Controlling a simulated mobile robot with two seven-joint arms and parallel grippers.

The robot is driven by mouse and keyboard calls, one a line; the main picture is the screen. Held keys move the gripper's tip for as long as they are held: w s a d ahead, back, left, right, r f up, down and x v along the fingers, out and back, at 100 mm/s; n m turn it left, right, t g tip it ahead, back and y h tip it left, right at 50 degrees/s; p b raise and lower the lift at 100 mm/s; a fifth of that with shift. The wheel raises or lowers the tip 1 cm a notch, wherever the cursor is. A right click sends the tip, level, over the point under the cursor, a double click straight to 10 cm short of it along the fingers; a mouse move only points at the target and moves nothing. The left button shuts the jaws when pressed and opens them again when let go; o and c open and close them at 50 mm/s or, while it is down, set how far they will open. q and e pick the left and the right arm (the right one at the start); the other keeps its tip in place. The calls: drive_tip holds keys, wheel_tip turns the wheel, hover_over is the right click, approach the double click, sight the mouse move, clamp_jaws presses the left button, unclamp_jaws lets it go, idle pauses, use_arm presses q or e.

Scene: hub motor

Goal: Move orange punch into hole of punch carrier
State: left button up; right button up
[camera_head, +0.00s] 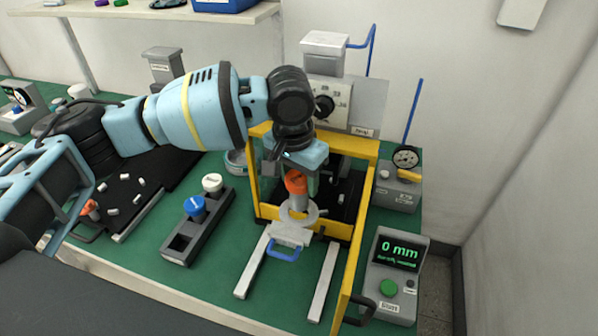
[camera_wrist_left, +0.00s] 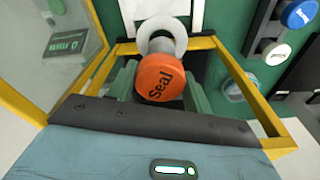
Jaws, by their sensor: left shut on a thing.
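The orange punch (camera_head: 296,184), marked "Seal" on its cap in the left wrist view (camera_wrist_left: 160,80), is gripped between the fingers of my left gripper (camera_head: 292,172). The punch carrier (camera_head: 288,238) is a light grey slide with a round ring and a blue handle, on two pale rails inside the yellow frame. The punch is over the carrier's ring in the head view. In the left wrist view the pale ring (camera_wrist_left: 174,28) shows just beyond the cap. My right gripper is not in view.
The yellow frame (camera_head: 363,210) stands close around the gripper. A dark holder (camera_head: 178,250) with the blue punch (camera_head: 195,206), white punch (camera_head: 212,183) and an empty front slot is to the left. A display box (camera_head: 395,275) reading 0 mm stands at the right.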

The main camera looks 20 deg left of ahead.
sight(299, 197)
use_arm(q)
drive_tip(key=shift+f, duration=0.45)
drive_tip(key=shift+f, duration=0.1)
drive_tip(key=shift+f, duration=0.95)
drive_tip(key=shift+f, duration=0.15)
drive_tip(key=shift+f, duration=1.1)
